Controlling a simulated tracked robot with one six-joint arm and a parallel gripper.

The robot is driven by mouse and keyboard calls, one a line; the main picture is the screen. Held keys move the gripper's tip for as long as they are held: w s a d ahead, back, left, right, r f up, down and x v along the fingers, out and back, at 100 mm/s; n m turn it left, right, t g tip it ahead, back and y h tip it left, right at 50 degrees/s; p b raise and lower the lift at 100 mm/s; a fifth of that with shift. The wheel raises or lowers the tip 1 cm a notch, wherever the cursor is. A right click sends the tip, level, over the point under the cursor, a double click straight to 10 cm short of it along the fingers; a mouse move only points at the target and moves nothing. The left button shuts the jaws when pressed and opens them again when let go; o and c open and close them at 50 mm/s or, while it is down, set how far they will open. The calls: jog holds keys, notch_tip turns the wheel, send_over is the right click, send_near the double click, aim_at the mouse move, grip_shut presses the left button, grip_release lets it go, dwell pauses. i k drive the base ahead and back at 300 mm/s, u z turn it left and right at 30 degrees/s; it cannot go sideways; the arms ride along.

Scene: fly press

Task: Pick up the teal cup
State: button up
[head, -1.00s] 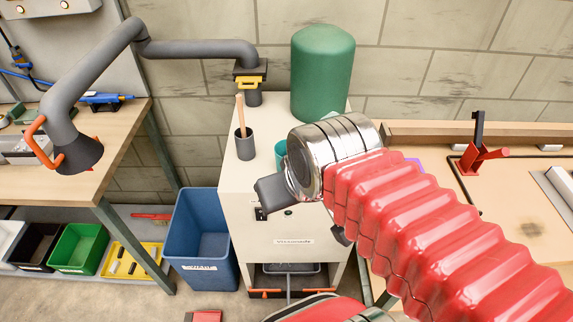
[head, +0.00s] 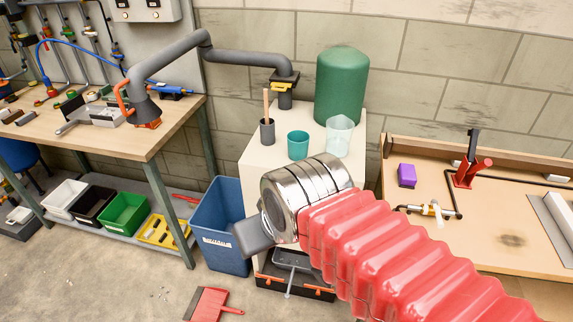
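The teal cup (head: 298,145) stands upright on top of the cream cabinet (head: 259,160). A dark grey cup (head: 267,133) with a wooden stick in it is to its left. A clear beaker (head: 339,136) is to its right. My arm, with a red bellows sleeve and a chrome wrist, crosses in front of the cabinet from the lower right. My gripper (head: 250,236) shows as a dark grey part at the wrist's left end. It is lower than the cup and nearer the camera, apart from it. Its fingertips cannot be made out.
A green tank (head: 341,87) stands behind the cups. A grey extraction arm (head: 235,57) reaches over the left workbench (head: 150,140). A blue bin (head: 222,225) stands beside the cabinet. The right bench (head: 440,185) holds a purple block (head: 407,175) and a red-handled fixture (head: 468,172).

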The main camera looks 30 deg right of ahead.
aim_at(296, 152)
jog(key=u, duration=0.2)
jog(key=k, duration=0.55)
jog(key=u, duration=0.55)
jog(key=i, duration=1.35)
jog(key=z, duration=0.55)
